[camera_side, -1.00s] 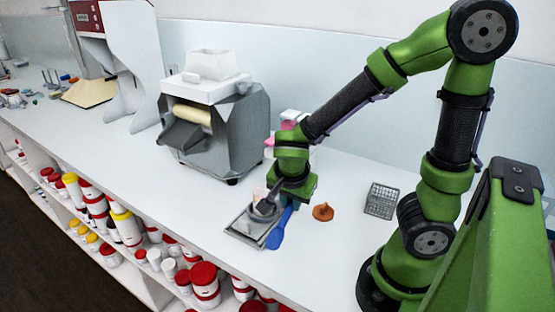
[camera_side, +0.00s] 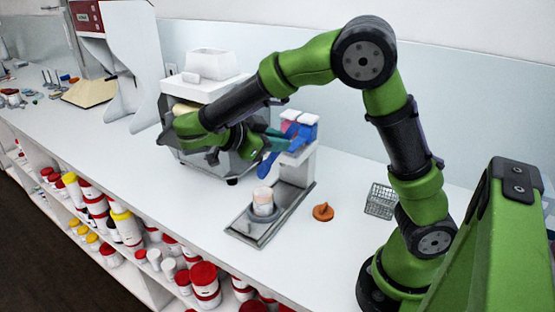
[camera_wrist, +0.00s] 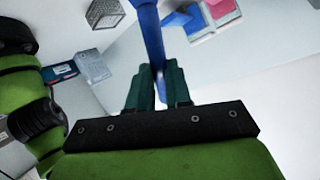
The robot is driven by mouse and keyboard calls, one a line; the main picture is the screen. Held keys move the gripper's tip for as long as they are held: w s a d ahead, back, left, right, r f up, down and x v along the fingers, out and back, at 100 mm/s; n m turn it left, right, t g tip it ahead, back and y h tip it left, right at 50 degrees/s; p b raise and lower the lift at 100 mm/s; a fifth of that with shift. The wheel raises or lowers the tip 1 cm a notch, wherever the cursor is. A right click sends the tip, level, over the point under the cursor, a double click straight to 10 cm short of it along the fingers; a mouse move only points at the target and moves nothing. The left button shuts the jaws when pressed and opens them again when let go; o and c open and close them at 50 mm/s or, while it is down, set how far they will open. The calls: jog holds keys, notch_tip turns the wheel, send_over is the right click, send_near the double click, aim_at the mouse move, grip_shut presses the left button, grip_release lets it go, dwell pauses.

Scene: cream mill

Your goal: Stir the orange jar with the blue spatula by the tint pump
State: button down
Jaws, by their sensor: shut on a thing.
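My gripper (camera_side: 274,133) is shut on the blue spatula (camera_side: 266,167), raised above the bench in front of the tint pump (camera_side: 297,162). The spatula slants down, its lower end up and behind the jar, apart from it. It also crosses the top of the wrist view (camera_wrist: 150,35), between the dark fingers (camera_wrist: 158,88). An open-looking pale jar (camera_side: 263,203) with a light orange tinge stands upright on the pump's grey base plate (camera_side: 242,231). Its contents are too small to make out. An orange lid-like disc with a knob (camera_side: 323,212) lies right of the plate.
A grey roller mill (camera_side: 240,105) with a white hopper stands behind my gripper. A wire basket (camera_side: 380,201) sits right of the orange disc, near my base. Pink and blue pump tops (camera_side: 300,118) are close to my gripper. The bench front is clear.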

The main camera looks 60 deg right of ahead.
notch_tip(320, 180, down, 8)
jog(key=shift+f, duration=0.25)
dwell(0.6)
jog(key=shift+a+f, duration=0.1)
dwell(0.3)
dwell(1.4)
